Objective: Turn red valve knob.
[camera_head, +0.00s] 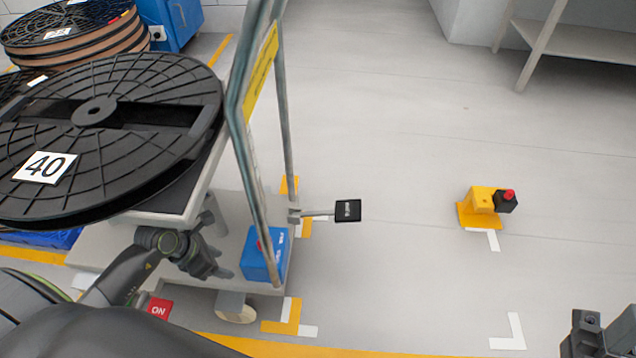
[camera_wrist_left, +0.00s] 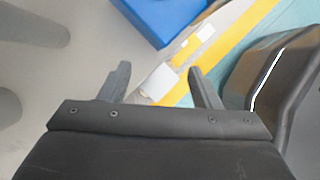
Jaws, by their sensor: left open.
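A small red knob (camera_head: 509,195) sits on a black block on a yellow floor-standing piece (camera_head: 480,199) at the right. A second small red spot (camera_head: 261,244) shows on a blue box (camera_head: 262,262) on the cart's lower deck. I cannot tell which is the valve knob. My left gripper (camera_head: 212,266) is beside the cart, left of the blue box and apart from it. In the left wrist view it is open (camera_wrist_left: 158,80), with nothing between its fingers. A dark part, seemingly my right gripper (camera_head: 598,335), is cut off at the lower right corner; its jaws are unclear.
A cart with a grey frame (camera_head: 240,120) carries a large black reel (camera_head: 150,85) labelled 40. A black tag (camera_head: 347,211) sticks out from its right side. A red ON block (camera_head: 158,308) is near my left arm. A shelf (camera_head: 580,42) stands upper right.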

